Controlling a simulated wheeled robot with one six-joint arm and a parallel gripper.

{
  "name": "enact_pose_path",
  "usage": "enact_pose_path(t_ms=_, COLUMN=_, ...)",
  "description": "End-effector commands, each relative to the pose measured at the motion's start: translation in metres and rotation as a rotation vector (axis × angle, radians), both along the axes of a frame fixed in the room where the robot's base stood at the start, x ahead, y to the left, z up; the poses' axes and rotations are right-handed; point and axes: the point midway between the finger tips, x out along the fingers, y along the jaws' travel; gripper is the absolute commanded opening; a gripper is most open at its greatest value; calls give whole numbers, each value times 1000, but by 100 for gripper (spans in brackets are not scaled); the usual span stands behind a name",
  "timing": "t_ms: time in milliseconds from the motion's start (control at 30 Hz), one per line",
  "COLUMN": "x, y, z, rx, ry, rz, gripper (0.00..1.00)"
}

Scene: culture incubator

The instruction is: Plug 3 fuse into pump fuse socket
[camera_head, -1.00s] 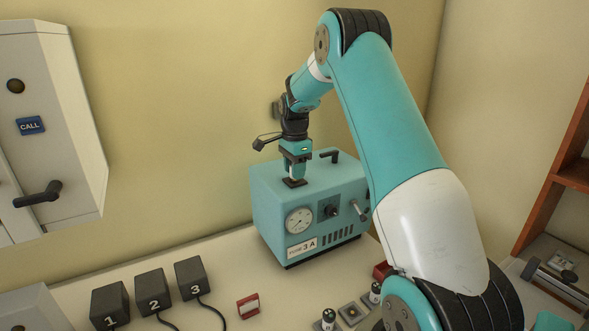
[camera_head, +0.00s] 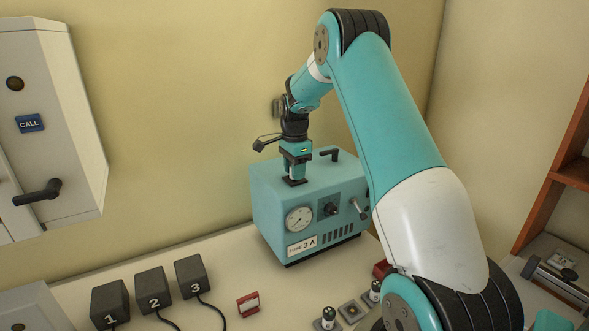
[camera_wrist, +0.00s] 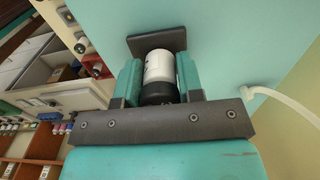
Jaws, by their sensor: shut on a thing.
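In the wrist view my gripper (camera_wrist: 159,85) is shut on a white and black fuse (camera_wrist: 159,66). The dark socket plate (camera_wrist: 157,43) lies just beyond the fuse. I cannot tell how deep the fuse sits in the socket.
Two other fuses (camera_head: 328,318) and (camera_head: 375,291) stand on the bench beside an empty square holder (camera_head: 351,311). Black blocks numbered 1, 2 and 3 (camera_head: 190,277) stand at the left front. A red-and-white item (camera_head: 248,305) lies near them. A black handle (camera_head: 330,154) rises from the pump's top.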

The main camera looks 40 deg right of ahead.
Motion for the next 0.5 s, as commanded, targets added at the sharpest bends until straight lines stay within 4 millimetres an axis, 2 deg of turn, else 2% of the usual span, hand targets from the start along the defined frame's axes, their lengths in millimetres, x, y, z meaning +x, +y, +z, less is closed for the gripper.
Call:
enact_pose_path(t_ms=100, x=0, y=0, z=-3, rx=0, ry=0, rz=0, gripper=0)
enact_pose_path(t_ms=133, x=0, y=0, z=-3, rx=0, ry=0, rz=0, gripper=39)
enact_pose_path(t_ms=233, x=0, y=0, z=-2, rx=0, ry=0, rz=0, gripper=62)
enact_pose_path(t_ms=500, x=0, y=0, z=-2, rx=0, ry=0, rz=0, gripper=64)
